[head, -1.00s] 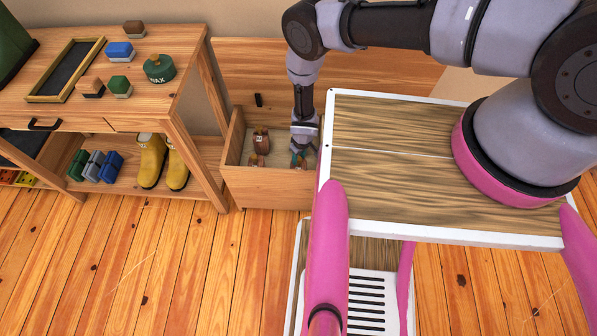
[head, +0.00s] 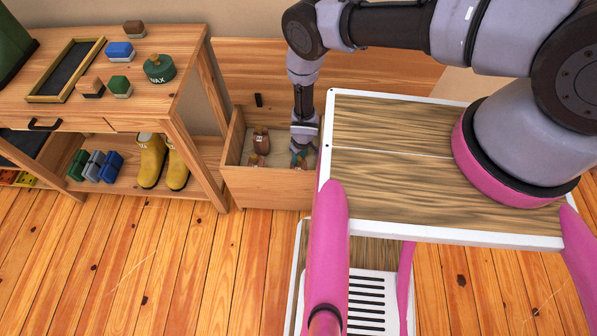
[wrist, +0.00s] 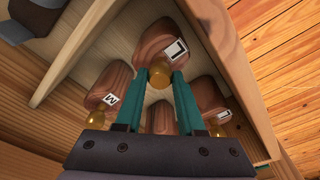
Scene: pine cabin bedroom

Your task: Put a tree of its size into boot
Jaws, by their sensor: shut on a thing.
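My gripper (head: 300,156) reaches down into an open wooden box (head: 267,188). In the wrist view, its teal fingers (wrist: 160,76) are shut on the brass knob of a brown wooden shoe tree (wrist: 165,40) with a white tag that seems to read L. Another shoe tree, tagged M (wrist: 112,82), lies to its left. A third shoe tree (wrist: 206,92) lies to the right, its tag unclear. Another brown piece (wrist: 161,117) shows between the fingers. A pair of yellow boots (head: 151,162) stands on the lower shelf.
A wooden bench (head: 190,70) left of the box carries a wax tin (head: 160,69), several brushes and a dark framed tray (head: 65,70). Colored blocks (head: 95,166) sit beside the boots. The box's raised lid (head: 350,70) stands behind. Floor in front is clear.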

